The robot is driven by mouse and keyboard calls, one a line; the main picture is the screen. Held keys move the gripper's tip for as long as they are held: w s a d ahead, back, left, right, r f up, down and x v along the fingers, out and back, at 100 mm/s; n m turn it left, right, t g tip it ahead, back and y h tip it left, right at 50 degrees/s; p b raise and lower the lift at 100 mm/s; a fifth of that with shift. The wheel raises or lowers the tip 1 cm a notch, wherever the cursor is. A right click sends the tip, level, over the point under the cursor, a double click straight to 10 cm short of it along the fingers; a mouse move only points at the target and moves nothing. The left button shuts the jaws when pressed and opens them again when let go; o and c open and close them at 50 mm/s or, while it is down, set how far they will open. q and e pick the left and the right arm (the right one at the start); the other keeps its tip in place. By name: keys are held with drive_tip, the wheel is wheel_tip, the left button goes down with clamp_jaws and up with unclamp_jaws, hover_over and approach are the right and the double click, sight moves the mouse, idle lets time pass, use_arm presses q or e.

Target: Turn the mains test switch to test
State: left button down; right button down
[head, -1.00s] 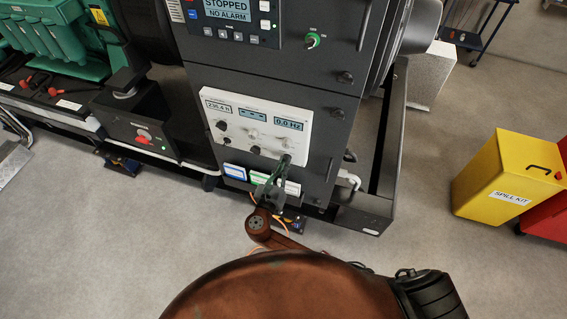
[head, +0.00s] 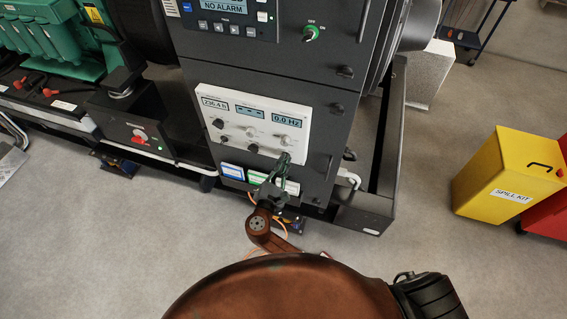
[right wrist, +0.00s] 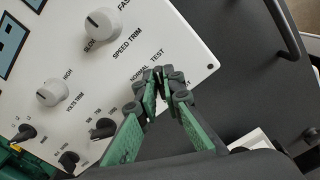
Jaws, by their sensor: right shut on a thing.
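The white control panel (head: 255,120) is on the front of the dark cabinet. In the right wrist view, a label reading NORMAL and TEST (right wrist: 147,66) is printed near its edge, just beside my fingertips. My right gripper (right wrist: 162,82) has its green-padded fingers closed together at this label, shut on what appears to be the dark mains test switch. The fingers hide most of the switch, so I cannot tell which way it points. In the head view, my right gripper (head: 283,163) reaches up to the panel's lower right corner. My left gripper is not in view.
Speed trim (right wrist: 103,24) and volts trim (right wrist: 52,92) knobs and smaller black knobs sit nearby on the panel. A yellow spill kit bin (head: 508,178) stands at right.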

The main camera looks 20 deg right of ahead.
drive_tip(key=shift+m, duration=0.3)
drive_tip(key=c, duration=2.1)
unclamp_jaws()
drive_tip(key=v, duration=1.2)
